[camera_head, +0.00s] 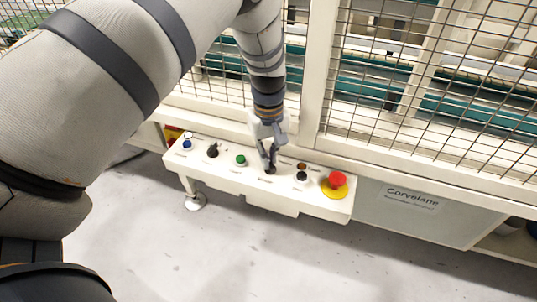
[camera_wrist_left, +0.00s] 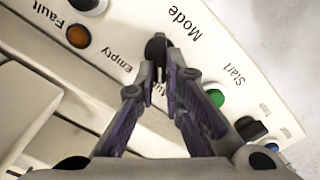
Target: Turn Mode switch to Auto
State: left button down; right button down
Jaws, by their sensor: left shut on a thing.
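The Mode switch (camera_wrist_left: 155,46) is a black knob on the white control panel (camera_head: 232,183), beside the printed word "Mode". My left gripper (camera_head: 269,163) reaches down to the panel in the head view. In the left wrist view my left gripper (camera_wrist_left: 162,74) is shut on the Mode switch, its fingertips on either side of the knob. The fingers partly cover a label below the knob, and the label "Empty" is to the left. I cannot tell which position the knob points to. My right gripper is not in view.
The green Start button (camera_head: 241,160) sits left of the switch, with another black knob (camera_head: 212,151) and a blue button (camera_head: 187,144) beyond. An orange Fault lamp (camera_wrist_left: 78,36) and the red emergency stop (camera_head: 337,179) are on the other side. A mesh fence (camera_head: 437,95) stands behind the panel.

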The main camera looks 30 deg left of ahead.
pick_arm(q)
jog(key=c, duration=1.7)
grip_release()
notch_tip(320, 180, up, 12)
jog(key=shift+f, duration=0.1)
